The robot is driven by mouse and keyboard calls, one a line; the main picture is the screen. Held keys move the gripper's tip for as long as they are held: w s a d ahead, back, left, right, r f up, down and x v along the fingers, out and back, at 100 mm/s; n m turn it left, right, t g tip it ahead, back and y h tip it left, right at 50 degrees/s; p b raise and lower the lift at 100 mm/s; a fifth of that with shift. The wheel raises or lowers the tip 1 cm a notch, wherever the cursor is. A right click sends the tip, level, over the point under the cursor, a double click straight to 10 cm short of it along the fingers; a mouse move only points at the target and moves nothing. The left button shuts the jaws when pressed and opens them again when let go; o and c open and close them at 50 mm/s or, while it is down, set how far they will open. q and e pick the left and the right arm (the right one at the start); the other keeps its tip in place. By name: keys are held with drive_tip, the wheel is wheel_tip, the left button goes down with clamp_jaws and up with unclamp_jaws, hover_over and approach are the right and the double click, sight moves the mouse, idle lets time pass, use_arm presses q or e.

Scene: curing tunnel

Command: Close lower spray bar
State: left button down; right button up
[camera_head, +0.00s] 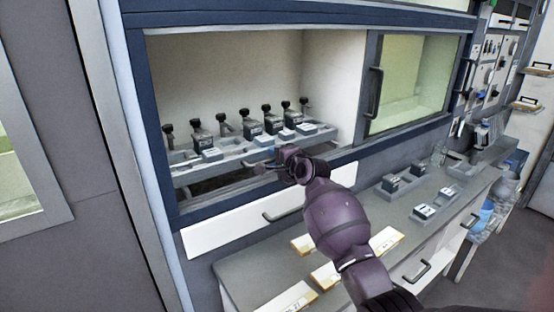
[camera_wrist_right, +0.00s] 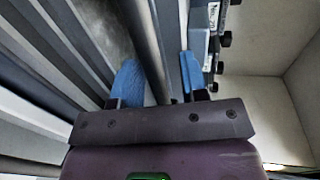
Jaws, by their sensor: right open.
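A long grey rack (camera_head: 235,153) with several black-knobbed units lies inside the open cabinet bay; I take it for the lower spray bar, but I cannot be sure. My right gripper (camera_head: 262,168) is at the rack's front edge, right of its middle. In the right wrist view my right gripper (camera_wrist_right: 158,75) is open with its blue fingers apart. A grey bar (camera_wrist_right: 152,40) runs between the fingers; I cannot tell whether they touch it. My own wrist hides part of the rack's front. My left gripper is in neither view.
A white drawer front with a handle (camera_head: 283,207) sits below the bay. A glass door with a dark handle (camera_head: 374,92) covers the bay's right side. The grey counter (camera_head: 245,266) holds labelled plates (camera_head: 386,240) and small dark-and-white blocks (camera_head: 390,184).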

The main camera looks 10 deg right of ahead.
drive_tip(key=shift+s, duration=0.1)
drive_tip(key=v, duration=1)
drive_tip(key=shift+s, duration=0.3)
drive_tip(key=shift+d+r, duration=0.1)
drive_tip(key=s+d+f+n+g+h, duration=0.1)
drive_tip(key=s+f+n, duration=0.1)
drive_tip(key=s+f, duration=0.3)
drive_tip(key=s+d+f+n+g+h, duration=0.1)
drive_tip(key=s+f+n+g, duration=0.1)
drive_tip(key=s+f, duration=0.4)
drive_tip(key=s+d+f+n+g+h, duration=0.1)
drive_tip(key=s+f+n+g, duration=0.1)
drive_tip(key=s+f, duration=0.4)
drive_tip(key=shift+s+d+n, duration=0.15)
drive_tip(key=shift+s+n, duration=0.2)
drive_tip(key=shift+s, duration=0.4)
drive_tip(key=shift+s+d+n, duration=0.15)
drive_tip(key=shift+s+n, duration=0.2)
drive_tip(key=shift+s, duration=0.4)
drive_tip(key=s+d+f+n+g+h, duration=0.1)
drive_tip(key=s+f+n+g+h, duration=0.15)
drive_tip(key=s, duration=0.95)
drive_tip(key=s+d+f+n+g+h, duration=0.15)
drive_tip(key=s+n+g, duration=0.25)
drive_tip(key=s, duration=0.9)
drive_tip(key=w+f+n+t+y, duration=0.1)
drive_tip(key=w+f+t, duration=0.6)
drive_tip(key=f, duration=0.4)
drive_tip(key=shift+w+t, duration=0.25)
drive_tip(key=shift+t, duration=0.4)
